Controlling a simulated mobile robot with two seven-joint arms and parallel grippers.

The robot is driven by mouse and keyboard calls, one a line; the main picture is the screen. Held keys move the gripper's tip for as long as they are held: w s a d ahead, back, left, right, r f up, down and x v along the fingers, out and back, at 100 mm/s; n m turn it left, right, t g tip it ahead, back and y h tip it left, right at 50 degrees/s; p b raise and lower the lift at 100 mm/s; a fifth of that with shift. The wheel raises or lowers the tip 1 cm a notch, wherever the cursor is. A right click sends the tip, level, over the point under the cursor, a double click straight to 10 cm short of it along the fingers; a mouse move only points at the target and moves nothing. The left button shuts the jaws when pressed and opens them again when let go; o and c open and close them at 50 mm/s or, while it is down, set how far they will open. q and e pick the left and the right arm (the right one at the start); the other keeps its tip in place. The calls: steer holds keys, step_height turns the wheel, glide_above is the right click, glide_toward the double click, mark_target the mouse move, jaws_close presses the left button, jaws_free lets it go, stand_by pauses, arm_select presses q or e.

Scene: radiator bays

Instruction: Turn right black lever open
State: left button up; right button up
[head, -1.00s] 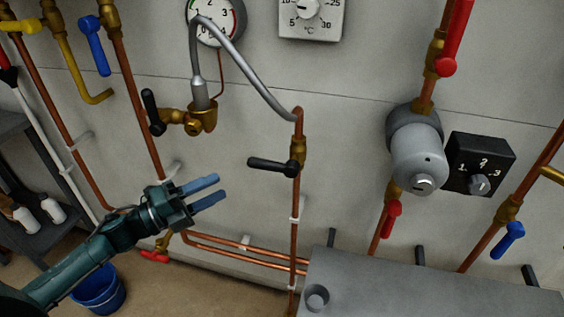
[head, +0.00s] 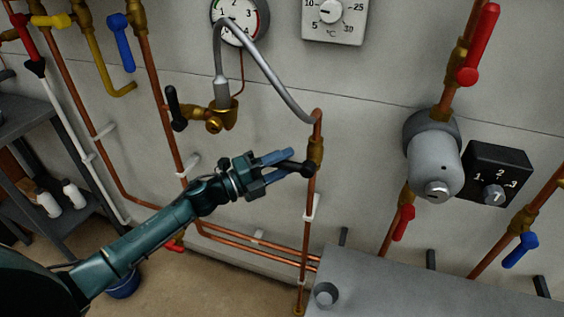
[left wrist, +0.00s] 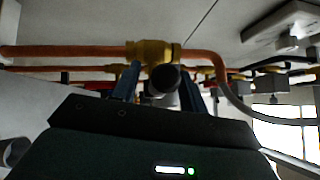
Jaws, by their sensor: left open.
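The right black lever (head: 306,168) sits on a brass valve (head: 315,152) on the vertical copper pipe below the grey hose. Its handle points left, crosswise to the pipe. My left gripper (head: 288,163) is open, with its blue fingers on either side of the handle. The gripper hides part of the handle in the head view. In the left wrist view, the rounded black lever end (left wrist: 164,79) shows between the two fingers, with the brass valve (left wrist: 152,52) behind it. I cannot tell whether either finger touches the lever. My right gripper is not in view.
Another black lever (head: 174,108) is at upper left, beside a brass fitting (head: 214,122). A grey radiator (head: 400,280) stands below right. A grey cylinder (head: 434,162) and a black dial box (head: 497,174) are on the right. A gauge (head: 237,18) hangs above.

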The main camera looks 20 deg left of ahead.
arm_select(q)
steer(key=shift+c, duration=0.5)
jaws_close()
